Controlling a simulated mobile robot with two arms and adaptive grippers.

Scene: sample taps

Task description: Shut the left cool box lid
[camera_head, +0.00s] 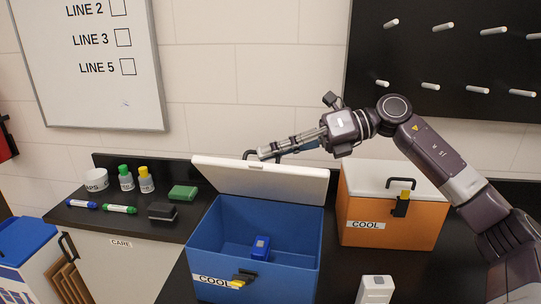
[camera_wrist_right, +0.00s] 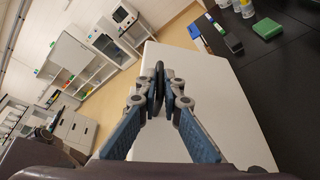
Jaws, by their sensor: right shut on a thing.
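The left cool box (camera_head: 275,271) is blue with a COOL label and stands on the dark counter. Its white lid (camera_head: 262,180) is open, tilted up at the back. A black handle (camera_head: 249,154) shows at the lid's upper edge. My right gripper (camera_head: 264,154) is at that edge, shut on the black lid handle, which also shows between the fingertips in the right wrist view (camera_wrist_right: 159,82). The white lid surface (camera_wrist_right: 205,90) lies beneath the fingers there. A small blue object (camera_head: 261,247) lies inside the box. My left gripper is not in view.
An orange cool box (camera_head: 392,220) with a closed white lid stands to the right. Bottles (camera_head: 126,178), markers (camera_head: 119,209), a green block (camera_head: 183,192) and a dark block (camera_head: 162,211) are on the left counter. A small white device (camera_head: 375,290) stands in front, right of the blue box.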

